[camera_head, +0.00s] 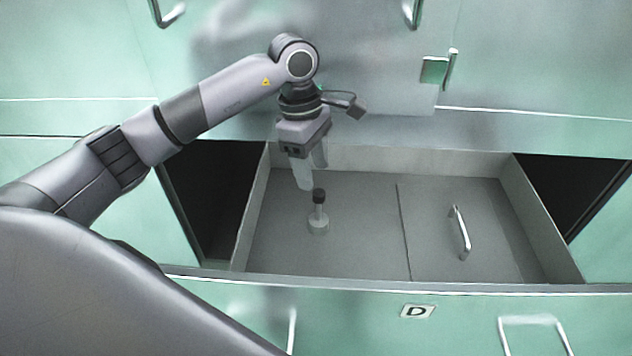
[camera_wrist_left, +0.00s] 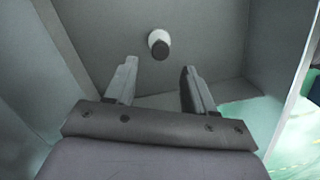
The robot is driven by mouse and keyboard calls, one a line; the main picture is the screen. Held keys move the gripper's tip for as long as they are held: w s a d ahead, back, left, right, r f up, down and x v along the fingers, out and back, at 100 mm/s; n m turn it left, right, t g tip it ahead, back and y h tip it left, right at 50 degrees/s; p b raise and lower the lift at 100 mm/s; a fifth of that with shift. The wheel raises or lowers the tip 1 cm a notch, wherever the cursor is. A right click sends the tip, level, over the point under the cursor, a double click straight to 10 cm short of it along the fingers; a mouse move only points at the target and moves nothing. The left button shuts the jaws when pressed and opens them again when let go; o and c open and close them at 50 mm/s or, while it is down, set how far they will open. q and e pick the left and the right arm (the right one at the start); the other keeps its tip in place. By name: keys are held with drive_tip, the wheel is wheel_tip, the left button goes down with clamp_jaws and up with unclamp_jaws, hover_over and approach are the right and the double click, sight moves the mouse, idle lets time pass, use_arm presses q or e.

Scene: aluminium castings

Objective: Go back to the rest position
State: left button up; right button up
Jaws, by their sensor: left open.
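My left gripper (camera_head: 312,177) hangs over the left part of an open drawer (camera_head: 380,158), fingers pointing down. In the left wrist view its two fingers (camera_wrist_left: 158,82) are spread apart with nothing between them. A small round casting with an upright stem and dark top (camera_head: 319,215) stands on the drawer floor, just below and apart from the fingertips. It also shows in the left wrist view (camera_wrist_left: 158,45), beyond the fingertips. My right gripper is in neither view.
The drawer front carries a "D" label (camera_head: 417,311). A lid with a metal handle (camera_head: 460,232) covers the drawer's right part. Green cabinet fronts (camera_head: 540,60) with handles rise behind. The drawer walls stand close around my left gripper.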

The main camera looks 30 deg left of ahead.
use_arm(q)
drive_tip(key=shift+a+r, duration=0.15)
drive_tip(key=shift+r, duration=0.65)
